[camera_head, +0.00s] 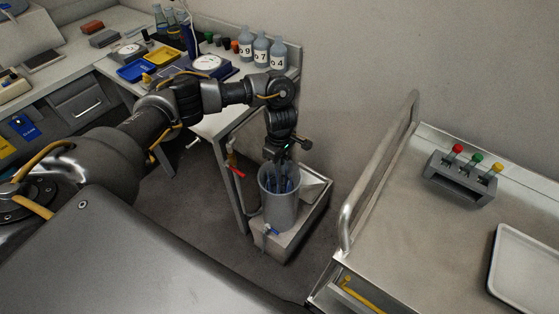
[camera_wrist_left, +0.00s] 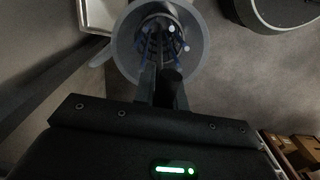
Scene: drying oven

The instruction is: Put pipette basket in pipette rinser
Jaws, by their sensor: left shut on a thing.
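The pipette rinser (camera_head: 280,207) is a grey cylinder that stands upright on a low pale stand in the gap between the bench and the metal cart. The pipette basket (camera_head: 283,182), dark with blue parts, shows inside the rinser's open top. In the left wrist view the rinser's round rim (camera_wrist_left: 123,42) surrounds the basket (camera_wrist_left: 160,38). My left gripper (camera_head: 281,160) points down at the rinser's mouth and is shut on the upper part of the basket; its fingers (camera_wrist_left: 160,88) also show in the left wrist view. How deep the basket sits is hidden. My right gripper is not in view.
A metal cart (camera_head: 440,205) with a rail stands at right, carrying a tube rack (camera_head: 460,178) and a white tray (camera_head: 525,265). The bench (camera_head: 95,52) at left holds bottles (camera_head: 261,48), a blue tray (camera_head: 136,71) and a scale (camera_head: 207,65). A red-handled tap (camera_head: 236,171) is beside the rinser.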

